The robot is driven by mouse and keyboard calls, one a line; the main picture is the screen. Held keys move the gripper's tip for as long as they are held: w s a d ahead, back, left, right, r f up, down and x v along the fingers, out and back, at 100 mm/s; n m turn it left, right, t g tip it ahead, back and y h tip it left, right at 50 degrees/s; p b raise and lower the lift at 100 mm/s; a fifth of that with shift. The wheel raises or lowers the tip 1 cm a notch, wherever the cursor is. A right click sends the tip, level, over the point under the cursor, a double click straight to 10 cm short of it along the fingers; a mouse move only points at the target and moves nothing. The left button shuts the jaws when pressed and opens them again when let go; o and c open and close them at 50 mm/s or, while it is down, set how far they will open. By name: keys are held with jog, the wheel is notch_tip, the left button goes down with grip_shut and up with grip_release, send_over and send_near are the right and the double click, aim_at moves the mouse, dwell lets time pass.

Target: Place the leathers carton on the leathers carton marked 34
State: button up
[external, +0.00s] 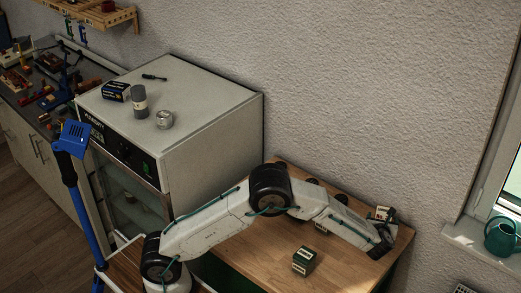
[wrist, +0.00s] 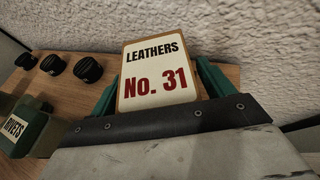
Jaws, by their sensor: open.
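A leathers carton (wrist: 153,68) with a cream label reading "LEATHERS No. 31" stands between the green fingers of my gripper (wrist: 158,90) in the wrist view. The fingers are open, one on each side of it; I cannot tell whether they touch it. In the external view my gripper (external: 384,224) is at the right end of the wooden table, with the pale carton (external: 382,212) at its tip. No label reading 34 can be read in either view.
A green carton (external: 304,261) stands on the wooden table (external: 345,265). A green "RIVETS" carton (wrist: 22,128) is at left in the wrist view, near several black knobs (wrist: 88,68). A wall is close behind. A grey cabinet (external: 205,110) holds small items on top.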

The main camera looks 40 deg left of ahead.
jog(key=v, duration=1.1)
jog(key=s+a+r+n+g+y, duration=0.15)
jog(key=a+r+n, duration=0.25)
jog(key=a, duration=0.5)
jog(key=a+r+n+g+y, duration=0.1)
jog(key=a+r+n+g, duration=0.25)
jog(key=a, duration=0.55)
jog(key=s+a+r+n+g, duration=0.2)
jog(key=s+a+n, duration=0.2)
jog(key=a, duration=0.4)
jog(key=s+a+r+n+g, duration=0.1)
jog(key=s+a+r+n, duration=0.25)
jog(key=a, duration=0.45)
jog(key=s+a+n+g+h, duration=0.3)
jog(key=s+a+n, duration=0.6)
jog(key=s, duration=0.4)
jog(key=s+a+f+n+h, duration=0.1)
jog(key=s+n+h, duration=0.1)
jog(key=s, duration=0.5)
jog(key=s+a+f+n+h, duration=0.1)
jog(key=s+f+n+h, duration=0.1)
jog(key=s+n, duration=0.3)
jog(key=s, duration=0.2)
jog(key=shift+s+f+n, duration=0.25)
jog(key=shift+s+n, duration=0.05)
